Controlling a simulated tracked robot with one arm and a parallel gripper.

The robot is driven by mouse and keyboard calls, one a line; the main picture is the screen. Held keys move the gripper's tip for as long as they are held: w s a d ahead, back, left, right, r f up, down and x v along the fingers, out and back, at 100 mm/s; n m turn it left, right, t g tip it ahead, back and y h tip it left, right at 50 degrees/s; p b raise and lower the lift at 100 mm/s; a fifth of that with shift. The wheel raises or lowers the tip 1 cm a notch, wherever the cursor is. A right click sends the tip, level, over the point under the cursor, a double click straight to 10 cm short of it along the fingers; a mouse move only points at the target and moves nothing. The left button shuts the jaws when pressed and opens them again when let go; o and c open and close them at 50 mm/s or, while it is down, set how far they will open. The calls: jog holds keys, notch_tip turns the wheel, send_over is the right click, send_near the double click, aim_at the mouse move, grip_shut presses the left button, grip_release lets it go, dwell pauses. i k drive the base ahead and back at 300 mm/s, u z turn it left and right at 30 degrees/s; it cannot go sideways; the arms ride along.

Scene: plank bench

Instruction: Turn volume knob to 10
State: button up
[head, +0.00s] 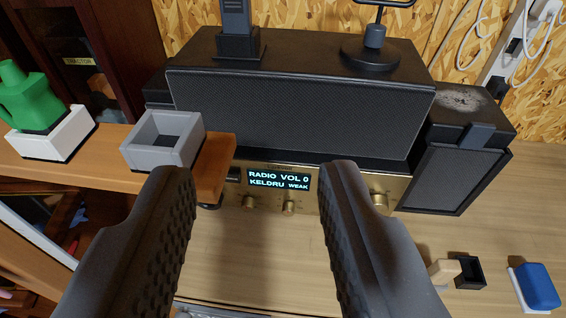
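A brass-fronted radio (270,169) stands on the bench under a large dark speaker. Its lit display (279,179) reads "RADIO VOL 0" and "KELDRU WEAK". Two small brass knobs, a left one (248,202) and a middle one (289,207), sit below the display. A larger brass knob (380,200) is at the right of the panel, just right of my right finger. I cannot read labels that tell which is the volume knob. My gripper (258,174) is open and empty, its fingers apart in front of the panel. The right finger hides part of the panel.
A wide speaker (300,110) sits above the radio; another speaker (455,170) stands at right. A wooden shelf (100,165) with a grey open box (163,138) juts in at left. A blue block (536,285) and a black box (468,271) lie at lower right.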

aim_at(381, 203)
jog(key=z, duration=0.75)
jog(key=k, duration=1.3)
jog(key=u, duration=0.45)
jog(key=i, duration=1)
jog(key=z, duration=0.05)
